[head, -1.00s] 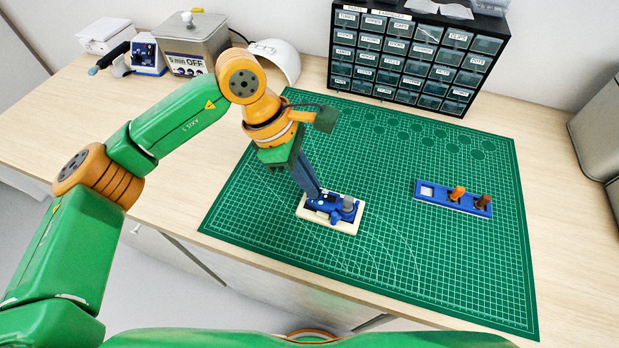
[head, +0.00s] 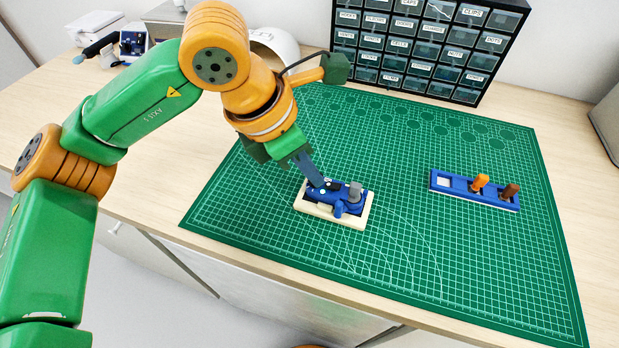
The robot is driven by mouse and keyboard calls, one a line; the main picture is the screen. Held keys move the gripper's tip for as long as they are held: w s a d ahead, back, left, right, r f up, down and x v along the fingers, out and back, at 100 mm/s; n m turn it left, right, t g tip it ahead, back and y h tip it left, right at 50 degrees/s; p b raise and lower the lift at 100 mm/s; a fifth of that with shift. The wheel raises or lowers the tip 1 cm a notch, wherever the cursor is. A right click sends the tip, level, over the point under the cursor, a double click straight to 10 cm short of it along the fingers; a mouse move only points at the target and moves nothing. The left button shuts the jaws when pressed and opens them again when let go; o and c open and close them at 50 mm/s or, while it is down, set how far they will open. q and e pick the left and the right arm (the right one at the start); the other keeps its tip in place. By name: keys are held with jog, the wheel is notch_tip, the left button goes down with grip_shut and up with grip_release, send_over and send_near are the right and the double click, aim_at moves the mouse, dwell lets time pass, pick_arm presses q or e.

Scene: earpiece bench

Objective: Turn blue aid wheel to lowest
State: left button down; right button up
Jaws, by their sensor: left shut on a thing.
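The blue aid (head: 340,204) lies in a cream holder (head: 340,221) on the green mat. A grey upright peg (head: 355,190) stands at its right end. My left gripper (head: 317,182) comes down from the upper left, tilted, with its fingers at the left part of the blue aid. It is shut on a part of the aid. The fingers cover that part, so I cannot make out the wheel or its setting. My right gripper is not in view.
A blue rack (head: 451,190) with an orange peg (head: 479,183) and a brown peg (head: 508,192) lies to the right on the cutting mat (head: 430,265). A black drawer cabinet (head: 425,45) stands at the back. The mat between holder and rack is clear.

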pick_arm(q)
jog(key=n+b, duration=0.2)
jog(key=n+t+y+b, duration=0.1)
jog(key=n+b, duration=0.1)
jog(key=shift+s+d+f+n, duration=0.15)
jog(key=shift+f+n, duration=0.05)
jog(key=shift+n, duration=0.1)
jog(key=shift+s+d+r+n+t+y+b, duration=0.1)
jog(key=shift+n+t+y+b, duration=0.45)
jog(key=shift+n, duration=0.55)
jog(key=shift+d+r+n+t+y+b, duration=0.15)
jog(key=shift+n+y+b, duration=0.1)
jog(key=shift+n+b, duration=0.7)
jog(key=shift+a+n, duration=0.1)
jog(key=shift+n, duration=0.15)
